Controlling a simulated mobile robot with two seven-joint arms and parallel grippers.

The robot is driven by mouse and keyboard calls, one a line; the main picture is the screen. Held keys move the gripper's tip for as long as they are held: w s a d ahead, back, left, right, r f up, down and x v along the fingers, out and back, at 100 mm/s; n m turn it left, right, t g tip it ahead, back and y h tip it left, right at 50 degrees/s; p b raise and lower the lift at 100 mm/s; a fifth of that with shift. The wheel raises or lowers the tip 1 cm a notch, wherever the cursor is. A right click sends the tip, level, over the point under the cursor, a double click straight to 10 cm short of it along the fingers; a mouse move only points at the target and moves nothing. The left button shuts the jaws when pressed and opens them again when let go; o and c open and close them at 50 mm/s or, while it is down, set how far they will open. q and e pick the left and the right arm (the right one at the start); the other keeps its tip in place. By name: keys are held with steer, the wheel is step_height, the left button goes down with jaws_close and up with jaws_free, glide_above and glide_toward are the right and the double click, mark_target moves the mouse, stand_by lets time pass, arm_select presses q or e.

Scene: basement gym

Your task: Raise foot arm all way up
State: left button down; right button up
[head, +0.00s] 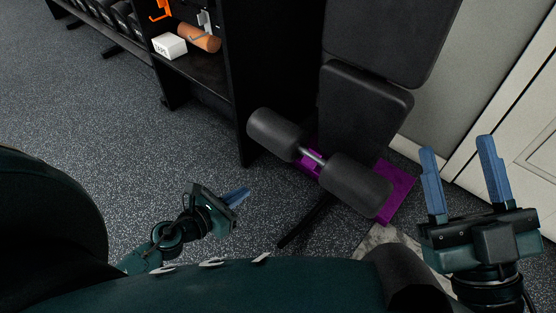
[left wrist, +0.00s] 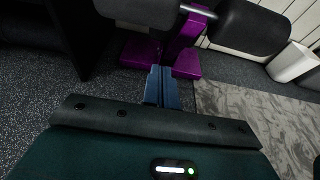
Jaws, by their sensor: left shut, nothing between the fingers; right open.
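The foot arm carries two dark foam rollers on a metal bar: the left roller (head: 274,134) and the right roller (head: 357,184), in front of the padded bench seat (head: 362,115). Its purple frame (head: 398,187) shows below. In the left wrist view the right roller (left wrist: 250,27) and the purple frame (left wrist: 184,45) are ahead of the fingers. My left gripper (head: 238,197) is shut and empty, low over the floor, left of the rollers and apart from them. My right gripper (head: 463,180) is open and empty, to the right of the rollers.
A black shelf (head: 205,75) with a white tape box (head: 169,46) and an orange-brown roll (head: 199,37) stands left of the bench. A white panelled door (head: 525,120) is at the right. Dark speckled floor (head: 100,120) is clear at the left.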

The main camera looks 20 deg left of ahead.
arm_select(q)
steer(key=w+d+p, duration=0.2)
steer(key=w+d, duration=0.2)
steer(key=w, duration=0.7)
steer(key=shift+w+f, duration=0.15)
arm_select(e)
steer(key=shift+s+a+f+m+g+h, duration=0.15)
steer(key=shift+f+m+g+h, duration=0.1)
steer(key=shift+f+m+h, duration=0.45)
steer(key=shift+s+a+f+m+g+h, duration=0.15)
steer(key=shift+f+m+g+h, duration=0.1)
steer(key=shift+f+m+h, duration=0.45)
steer(key=shift+d+f, duration=0.1)
steer(key=shift+f, duration=0.05)
